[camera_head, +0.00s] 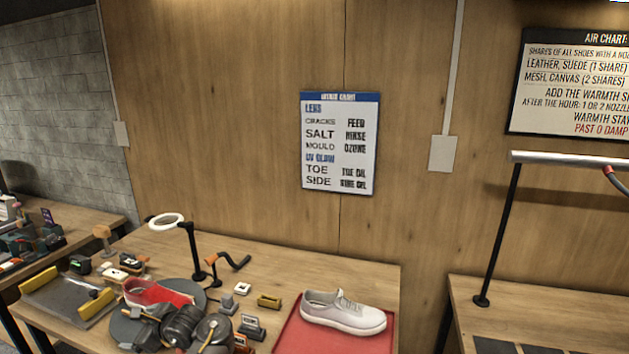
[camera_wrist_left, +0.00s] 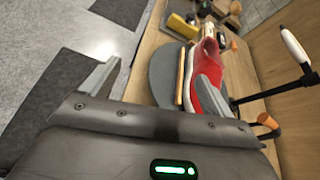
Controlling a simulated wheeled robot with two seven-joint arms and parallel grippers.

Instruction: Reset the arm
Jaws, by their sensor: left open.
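My left gripper (camera_head: 146,322) is low in the head view, in front of a red and white shoe (camera_head: 160,291) on a round grey turntable (camera_head: 122,330). I cannot tell whether the finger touches the shoe. My right gripper is not in view.
A white sneaker (camera_head: 343,313) rests on a red mat (camera_head: 296,337) to the right. A ring lamp (camera_head: 166,221) and a crank with an orange handle (camera_head: 212,260) stand behind the turntable. A grey tray with yellow blocks (camera_head: 66,303) is at left. Small blocks crowd the middle.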

